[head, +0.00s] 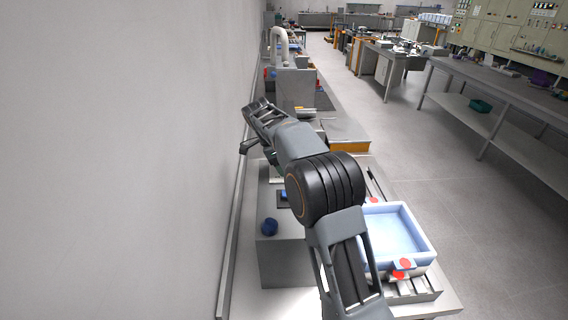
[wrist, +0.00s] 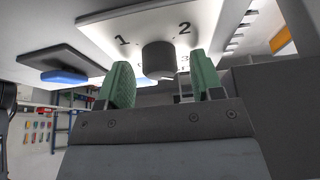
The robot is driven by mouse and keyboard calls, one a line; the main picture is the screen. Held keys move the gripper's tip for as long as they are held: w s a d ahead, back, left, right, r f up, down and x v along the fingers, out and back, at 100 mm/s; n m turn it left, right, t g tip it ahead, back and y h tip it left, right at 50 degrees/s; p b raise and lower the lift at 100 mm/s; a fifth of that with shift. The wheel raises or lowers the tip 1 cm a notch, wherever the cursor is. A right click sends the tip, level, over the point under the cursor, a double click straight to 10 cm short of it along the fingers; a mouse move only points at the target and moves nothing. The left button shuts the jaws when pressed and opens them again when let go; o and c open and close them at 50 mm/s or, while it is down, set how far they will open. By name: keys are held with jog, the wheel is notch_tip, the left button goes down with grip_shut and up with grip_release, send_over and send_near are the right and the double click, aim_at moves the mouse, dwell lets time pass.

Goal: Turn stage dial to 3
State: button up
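The stage dial (wrist: 159,59) is a dark round knob on a white plate (wrist: 105,22) marked with 1, 2 and a partly covered 3 in the wrist view. My gripper (wrist: 162,82) has two green-padded fingers, spread apart on either side of the knob's near end. A gap shows between the fingers and the knob, and nothing is held. Where the dial points cannot be read. In the head view my arm hides the dial and most of the gripper.
A dark panel with a blue piece (wrist: 64,77) sits left of the plate. A wall runs along the left.

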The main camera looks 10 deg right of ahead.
jog(key=shift+r, duration=0.1)
jog(key=p+v, duration=0.2)
jog(key=v, duration=1.1)
jog(key=shift+r+p, duration=0.3)
jog(key=shift+p, duration=0.05)
jog(key=shift+a, duration=0.1)
jog(key=s+d+r+n+t+y, duration=0.1)
jog(key=s+d+n+t, duration=0.1)
jog(key=s+n, duration=0.45)
jog(key=s+d+r+n+t+y, duration=0.1)
jog(key=s+d+n+y, duration=0.15)
jog(key=s+n, duration=0.4)
jog(key=s+f+n+t, duration=0.1)
jog(key=s+f+n, duration=0.2)
jog(key=s+f, duration=0.2)
jog(key=s+f+n+t, duration=0.1)
jog(key=s+f+n, duration=0.3)
jog(key=s, duration=0.7)
notch_tip(320, 180, down, 2)
jog(key=shift+d+f+t+y, duration=0.2)
jog(key=shift+d+t+y, duration=0.2)
jog(key=shift+d+y, duration=0.1)
